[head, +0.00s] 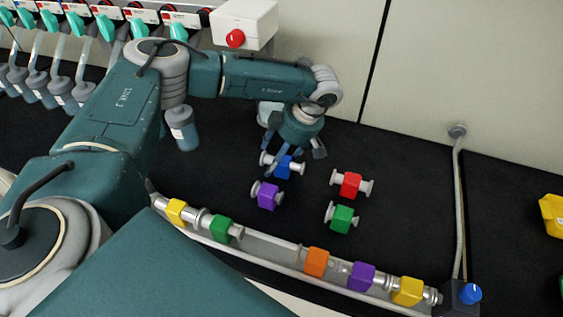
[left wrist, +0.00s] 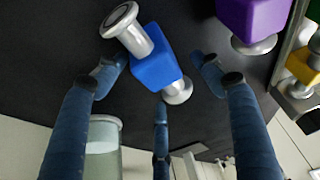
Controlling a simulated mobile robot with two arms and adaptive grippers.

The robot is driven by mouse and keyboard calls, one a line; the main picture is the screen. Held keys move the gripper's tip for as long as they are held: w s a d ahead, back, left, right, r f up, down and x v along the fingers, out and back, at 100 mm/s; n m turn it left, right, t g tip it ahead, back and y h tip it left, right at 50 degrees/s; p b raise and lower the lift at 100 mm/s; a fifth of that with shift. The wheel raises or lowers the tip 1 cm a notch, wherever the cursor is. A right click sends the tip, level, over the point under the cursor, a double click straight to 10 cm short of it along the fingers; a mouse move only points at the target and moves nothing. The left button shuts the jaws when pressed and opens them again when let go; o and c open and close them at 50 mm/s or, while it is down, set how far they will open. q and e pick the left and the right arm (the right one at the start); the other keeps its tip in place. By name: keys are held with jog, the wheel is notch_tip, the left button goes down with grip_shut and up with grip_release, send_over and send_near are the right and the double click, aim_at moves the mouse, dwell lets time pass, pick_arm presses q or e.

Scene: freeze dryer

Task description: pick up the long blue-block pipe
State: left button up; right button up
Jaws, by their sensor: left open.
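The long blue-block pipe (head: 283,168) lies on the black bench top, a blue cube with a silver flanged tube at each side. In the left wrist view, the blue-block pipe (left wrist: 155,70) lies tilted between the spread fingers. My left gripper (head: 293,150) is open just above it, partly covering it in the head view. In the left wrist view, the fingers of my left gripper (left wrist: 160,78) are apart, with the third finger near the lower flange. I cannot tell whether any finger touches the pipe. My right gripper is not in view.
A purple-block pipe (head: 268,196) lies close in front; red (head: 351,185) and green (head: 341,219) ones lie to the right. A rail (head: 270,250) at the front holds several coloured block pipes. A flask (head: 182,128) stands left. The bench further right is mostly clear.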

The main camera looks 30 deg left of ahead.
pick_arm(q)
jog(key=c, duration=1.5)
jog(key=shift+r, duration=0.1)
